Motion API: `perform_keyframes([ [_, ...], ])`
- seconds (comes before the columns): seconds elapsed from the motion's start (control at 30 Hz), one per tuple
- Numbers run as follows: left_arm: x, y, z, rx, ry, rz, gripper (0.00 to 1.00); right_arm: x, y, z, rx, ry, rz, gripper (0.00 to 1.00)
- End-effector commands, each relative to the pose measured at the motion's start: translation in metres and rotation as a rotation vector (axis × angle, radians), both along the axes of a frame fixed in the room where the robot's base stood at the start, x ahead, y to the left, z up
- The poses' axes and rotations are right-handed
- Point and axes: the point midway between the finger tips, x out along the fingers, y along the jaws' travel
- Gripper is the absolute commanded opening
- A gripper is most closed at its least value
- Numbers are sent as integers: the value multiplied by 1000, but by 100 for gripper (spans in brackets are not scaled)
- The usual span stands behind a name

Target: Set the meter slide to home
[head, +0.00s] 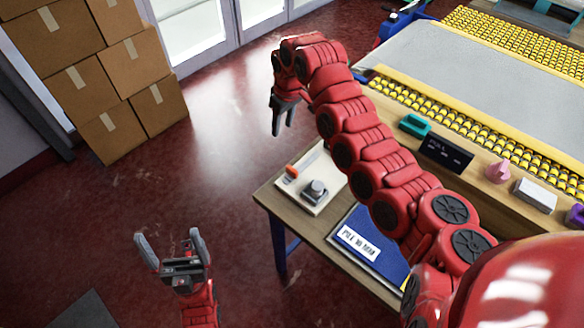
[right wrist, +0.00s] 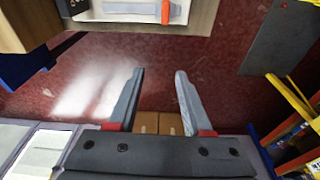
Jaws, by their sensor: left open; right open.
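A cream panel (head: 325,166) lies on the near left corner of the wooden bench. It carries a small orange slide piece (head: 291,172) at its left side and a grey knob (head: 314,190) near its middle. The orange piece also shows at the top of the right wrist view (right wrist: 165,13). My right gripper (head: 284,130) is open and empty, up and left of the panel in the head view, apart from it. Its fingers show open in the right wrist view (right wrist: 157,85). My left gripper (head: 172,243) is open and empty over the floor, left of the bench.
A blue mat (head: 345,262) with a white label (head: 358,243) lies right of the panel. A teal block (head: 415,125), a dark display (head: 446,154), a pink piece (head: 499,171) and a white block (head: 535,195) line the conveyor edge. Cardboard boxes (head: 105,80) stand at left.

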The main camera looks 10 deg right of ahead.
Motion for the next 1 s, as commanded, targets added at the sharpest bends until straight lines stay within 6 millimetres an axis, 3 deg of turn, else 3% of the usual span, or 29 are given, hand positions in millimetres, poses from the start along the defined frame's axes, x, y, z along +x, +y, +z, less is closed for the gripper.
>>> perform_keyframes([
  [0.13, 0, 0, 1, 0, 0, 0, 100, -31, -17, 10, -92, 113, 35, 50],
  [0.37, 0, 0, 1, 0, 0, 0, 100, -37, -18, -1, -104, 137, 44, 50],
  [0.77, 0, 0, -3, 0, 0, 0, 100, -38, -17, -78, -103, 135, 42, 50],
  [1.0, 0, 0, 16, 0, 0, 0, 100, -38, -20, -128, -107, 139, 41, 50],
])
